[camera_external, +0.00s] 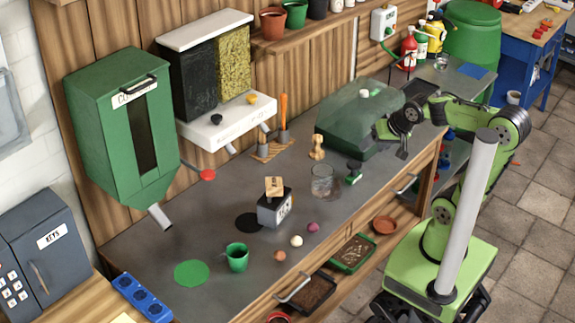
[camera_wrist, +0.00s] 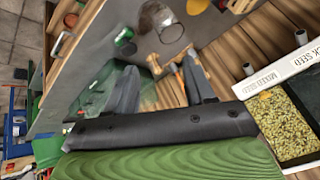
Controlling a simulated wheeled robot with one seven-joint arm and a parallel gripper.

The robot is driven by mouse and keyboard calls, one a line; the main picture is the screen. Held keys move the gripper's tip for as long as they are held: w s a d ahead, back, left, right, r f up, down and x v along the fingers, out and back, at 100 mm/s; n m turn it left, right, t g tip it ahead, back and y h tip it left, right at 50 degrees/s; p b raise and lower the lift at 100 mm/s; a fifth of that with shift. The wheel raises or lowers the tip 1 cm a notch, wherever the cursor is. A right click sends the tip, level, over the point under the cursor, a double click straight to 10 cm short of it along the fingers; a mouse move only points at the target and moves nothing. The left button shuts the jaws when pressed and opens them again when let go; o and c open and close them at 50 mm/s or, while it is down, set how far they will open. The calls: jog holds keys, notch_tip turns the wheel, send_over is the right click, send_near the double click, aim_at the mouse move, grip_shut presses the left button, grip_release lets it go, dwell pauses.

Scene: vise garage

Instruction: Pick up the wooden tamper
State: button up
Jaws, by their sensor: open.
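The wooden tamper (camera_external: 317,147), a small pale piece with a round knob on top, stands upright on the grey bench, left of the green clear-topped case. In the wrist view the tamper (camera_wrist: 154,63) shows between the fingertips in the picture, farther off than they are. My gripper (camera_external: 390,142) is open and empty, above the bench at the case's right end, to the right of the tamper and apart from it. Its two dark fingers (camera_wrist: 160,66) are spread in the wrist view.
A glass (camera_external: 322,180) and a dark green stamp-like tool (camera_external: 353,172) are near the tamper. Orange-handled tools (camera_external: 283,108) stand behind it. A grey box (camera_external: 274,208) with a wooden piece on top is farther left.

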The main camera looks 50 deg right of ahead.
jog(key=w+d+f+m+t, duration=0.15)
jog(key=w+f+m, duration=0.25)
jog(key=w+m, duration=0.55)
jog(key=m+t, duration=0.5)
jog(key=m, duration=1.5)
send_over(311, 151)
jog(key=s, duration=0.5)
notch_tip(311, 151, down, 11)
notch_tip(311, 151, down, 7)
jog(key=b, duration=0.2)
jog(key=shift+w+d+b, duration=0.1)
jog(key=shift+w+b, duration=0.05)
jog(key=shift+b, duration=0.15)
jog(key=x, duration=0.5)
jog(key=shift+w+f+b, duration=0.1)
jog(key=shift+f+b, duration=0.2)
jog(key=shift+r, duration=0.1)
jog(key=shift+c, duration=0.5)
grip_shut()
